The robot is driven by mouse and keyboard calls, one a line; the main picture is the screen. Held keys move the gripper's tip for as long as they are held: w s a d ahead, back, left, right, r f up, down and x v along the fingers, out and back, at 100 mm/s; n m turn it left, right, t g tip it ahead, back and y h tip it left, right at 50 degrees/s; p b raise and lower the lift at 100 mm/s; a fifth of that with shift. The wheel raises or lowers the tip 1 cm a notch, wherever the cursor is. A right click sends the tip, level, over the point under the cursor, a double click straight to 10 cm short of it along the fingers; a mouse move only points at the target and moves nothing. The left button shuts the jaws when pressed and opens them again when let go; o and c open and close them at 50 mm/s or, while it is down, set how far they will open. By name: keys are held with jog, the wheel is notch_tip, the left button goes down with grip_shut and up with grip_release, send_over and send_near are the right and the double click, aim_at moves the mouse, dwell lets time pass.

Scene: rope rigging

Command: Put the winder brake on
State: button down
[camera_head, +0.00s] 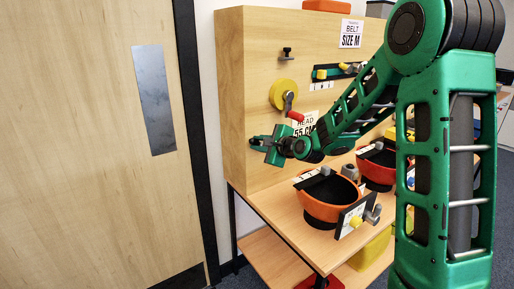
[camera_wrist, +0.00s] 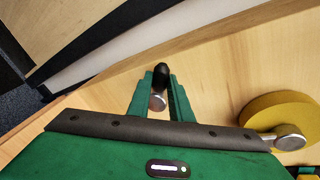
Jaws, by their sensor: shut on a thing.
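The winder is a yellow wheel (camera_head: 282,93) with a metal crank and a red handle (camera_head: 296,116), on the wooden board. In the wrist view the yellow wheel (camera_wrist: 272,112) is at the right, apart from my fingers. My gripper (camera_head: 258,142) is below and left of the wheel, close to the board. In the wrist view my gripper (camera_wrist: 160,84) is shut on a small lever with a black knob (camera_wrist: 161,71) and metal stem (camera_wrist: 157,102), which looks like the winder brake. The head view hardly shows this lever behind my fingers.
A black clamp-like fitting (camera_head: 287,53) is above the wheel. Signs reading "BELT SIZE M" (camera_head: 351,34) and "HEAD 55 CM" (camera_head: 304,123) are on the board. An orange bowl-like helmet (camera_head: 326,203) and a red one (camera_head: 380,170) stand on the shelf below. A door (camera_head: 90,200) is at left.

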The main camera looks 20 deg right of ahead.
jog(key=d+m+y, duration=0.1)
jog(key=m, duration=0.2)
jog(key=d+r+m+y, duration=0.1)
jog(key=m+y, duration=0.1)
jog(key=w+d+m+y, duration=0.1)
jog(key=d+m, duration=0.1)
jog(key=m, duration=0.1)
jog(key=shift+w+r+m, duration=0.1)
jog(key=shift+r+m, duration=0.05)
jog(key=shift+m, duration=0.15)
dwell(0.7)
jog(key=c, duration=1.6)
grip_release()
jog(key=v, duration=1)
jog(key=shift+d, duration=0.3)
jog(key=shift+a, duration=0.1)
